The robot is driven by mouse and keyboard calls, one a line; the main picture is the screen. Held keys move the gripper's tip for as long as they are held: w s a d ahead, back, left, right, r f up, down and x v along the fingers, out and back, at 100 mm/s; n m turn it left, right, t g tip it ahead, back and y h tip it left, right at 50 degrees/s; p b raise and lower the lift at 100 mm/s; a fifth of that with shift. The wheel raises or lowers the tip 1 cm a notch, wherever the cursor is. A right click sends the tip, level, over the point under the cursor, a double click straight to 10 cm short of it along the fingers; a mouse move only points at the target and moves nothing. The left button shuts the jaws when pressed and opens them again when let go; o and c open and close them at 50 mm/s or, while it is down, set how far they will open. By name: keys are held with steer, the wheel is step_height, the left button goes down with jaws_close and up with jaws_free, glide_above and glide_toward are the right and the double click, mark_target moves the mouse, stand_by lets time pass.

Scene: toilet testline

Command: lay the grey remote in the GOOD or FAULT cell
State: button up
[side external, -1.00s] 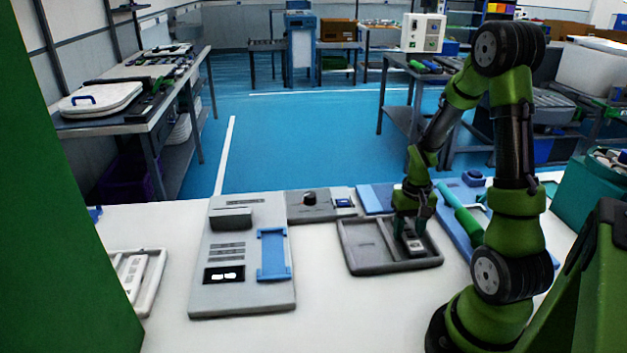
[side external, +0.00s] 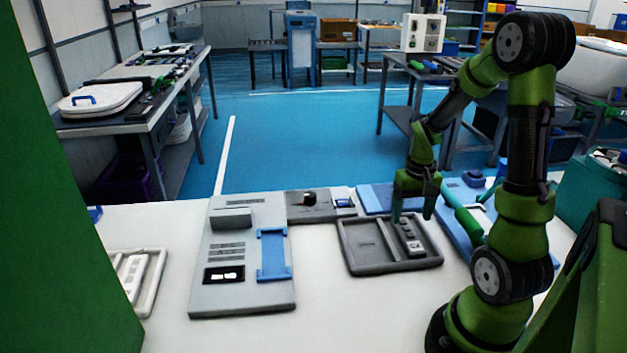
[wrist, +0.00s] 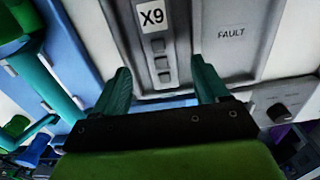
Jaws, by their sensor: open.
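The grey remote (side external: 409,241) lies in the right-hand cell of the dark grey two-cell tray (side external: 375,269) in the side view. In the wrist view the remote (wrist: 158,47) shows a white X9 label and several grey buttons. The other cell, marked FAULT (wrist: 231,34), is empty; any label under the remote is hidden. My gripper (side external: 412,213) is open and empty above the remote, apart from it. In the wrist view my gripper's (wrist: 160,75) two green fingers stand either side of the remote's near end.
A light grey test panel (side external: 244,300) with a blue cradle (side external: 273,256) stands left of the tray. A grey box with a black knob (side external: 309,198) is behind. A blue board with a green-handled tool (side external: 461,216) lies to the right. The white table front is clear.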

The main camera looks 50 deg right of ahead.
mark_target(407, 233)
step_height(407, 233, up, 7)
steer(key=a+r+n+t+y, duration=0.1)
steer(key=a+r, duration=0.4)
steer(key=a, duration=0.7)
steer(key=a+r+n+t+y, duration=0.1)
steer(key=a+r+n+t, duration=0.3)
steer(key=a, duration=0.8)
step_height(407, 233, up, 2)
steer(key=shift+w+a+t, duration=0.2)
steer(key=shift+w+t, duration=0.2)
steer(key=shift+t, duration=0.7)
steer(key=shift+c, duration=0.3)
